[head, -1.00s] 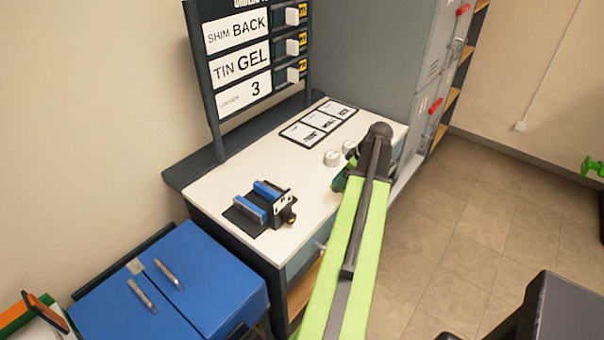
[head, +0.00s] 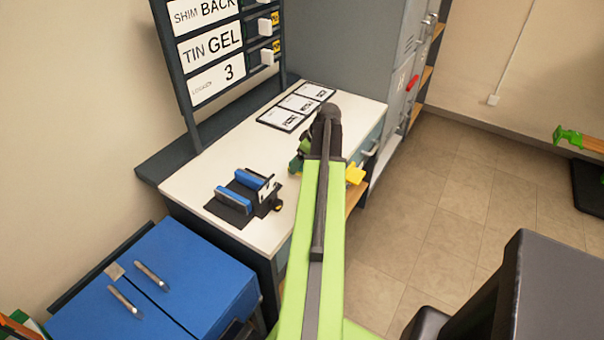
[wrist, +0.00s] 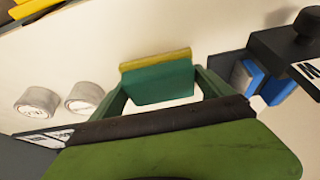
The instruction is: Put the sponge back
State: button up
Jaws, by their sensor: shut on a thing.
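In the wrist view, the sponge (wrist: 155,84), green with a thin yellow layer, is held between the two green fingers of my gripper (wrist: 160,92). My gripper is shut on it, above the white worktop. Whether the sponge touches the worktop cannot be told.
A black fixture with blue pads (head: 240,195) stands on the worktop left of my gripper. Two round grey tins (wrist: 60,100) show in the wrist view. Framed cards (head: 297,106) lie at the back. A yellow piece (head: 355,174) shows right of my arm. A blue cabinet (head: 150,285) stands front left.

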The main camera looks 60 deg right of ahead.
notch_tip(320, 180, down, 4)
jog(key=b, duration=0.4)
jog(key=shift+f, duration=0.2)
jog(key=shift+r, duration=0.25)
jog(key=shift+f, duration=0.2)
jog(key=o, duration=0.9)
jog(key=shift+a+r, duration=0.1)
jog(key=shift+r, duration=0.05)
jog(key=shift+s+r+p, duration=0.1)
jog(key=shift+r+p, duration=0.25)
jog(key=p+v, duration=1)
jog(key=v, duration=0.1)
jog(key=shift+s+r, duration=0.1)
jog(key=shift+r, duration=0.1)
